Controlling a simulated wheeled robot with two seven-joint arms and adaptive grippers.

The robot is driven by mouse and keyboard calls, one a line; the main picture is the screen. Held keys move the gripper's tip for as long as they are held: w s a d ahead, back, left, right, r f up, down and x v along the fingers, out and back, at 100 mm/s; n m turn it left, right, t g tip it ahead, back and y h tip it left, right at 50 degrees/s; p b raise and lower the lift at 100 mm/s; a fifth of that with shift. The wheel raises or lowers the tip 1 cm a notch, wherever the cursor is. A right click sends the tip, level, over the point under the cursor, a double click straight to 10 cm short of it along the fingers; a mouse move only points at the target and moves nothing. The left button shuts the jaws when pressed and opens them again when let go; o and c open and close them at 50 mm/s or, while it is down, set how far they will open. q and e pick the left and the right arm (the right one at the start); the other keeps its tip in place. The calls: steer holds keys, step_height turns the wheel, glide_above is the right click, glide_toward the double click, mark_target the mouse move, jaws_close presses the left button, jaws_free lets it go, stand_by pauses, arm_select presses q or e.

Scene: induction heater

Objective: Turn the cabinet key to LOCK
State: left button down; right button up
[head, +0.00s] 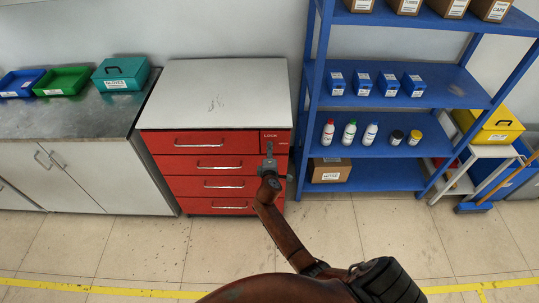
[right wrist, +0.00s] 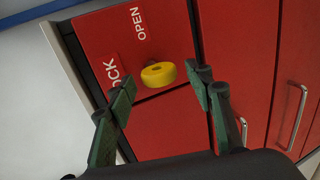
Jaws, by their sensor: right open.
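The red drawer cabinet (head: 205,164) has a grey top and a small panel at its upper right marked LOCK. In the right wrist view a yellow round-headed key (right wrist: 158,75) sits on this red panel (right wrist: 112,28). The words OPEN and LOCK, the latter partly covered by a finger, are beside the key. I cannot tell which word it is turned to. My right gripper (right wrist: 161,84) is open, with its green fingers on either side of the key and visible gaps to both. In the head view my right gripper (head: 270,163) is at the panel and hides the key.
A blue shelf rack (head: 392,177) with bottles and boxes stands close on the cabinet's right. A steel counter (head: 95,118) with bins is on the left. Drawer handles (head: 198,143) stick out from the cabinet front. The floor in front is clear.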

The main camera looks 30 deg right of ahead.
steer(key=v, duration=1.2)
steer(key=s+a+f+m+g+y, duration=0.15)
steer(key=s+f, duration=0.35)
steer(key=f, duration=0.7)
steer(key=s+a+f+g+y, duration=0.2)
steer(key=s+f, duration=0.3)
steer(key=f, duration=0.8)
steer(key=s+a+f+m+g+y, duration=0.15)
steer(key=s+f, duration=0.35)
steer(key=f, duration=0.7)
steer(key=s+f+m+g, duration=0.1)
steer(key=s+f, duration=0.5)
steer(key=s, duration=0.4)
steer(key=s+f+m+g+y, duration=0.1)
steer(key=s+f+m+g, duration=0.1)
steer(key=s+f, duration=0.4)
steer(key=s+f+m+g+y, duration=0.1)
steer(key=s+f, duration=0.5)
steer(key=s, duration=0.9)
steer(key=shift+d+f+m+g, duration=0.35)
steer(key=shift+d+m+g, duration=0.1)
steer(key=shift+m+g, duration=0.05)
steer(key=s, duration=0.4)
steer(key=s+d+f+m+g, duration=0.1)
steer(key=s, duration=0.3)
steer(key=s+f+m, duration=0.1)
steer(key=s, duration=0.3)
steer(key=shift+s+d+f, duration=0.15)
steer(key=shift+s+f, duration=0.05)
steer(key=shift+s, duration=0.05)
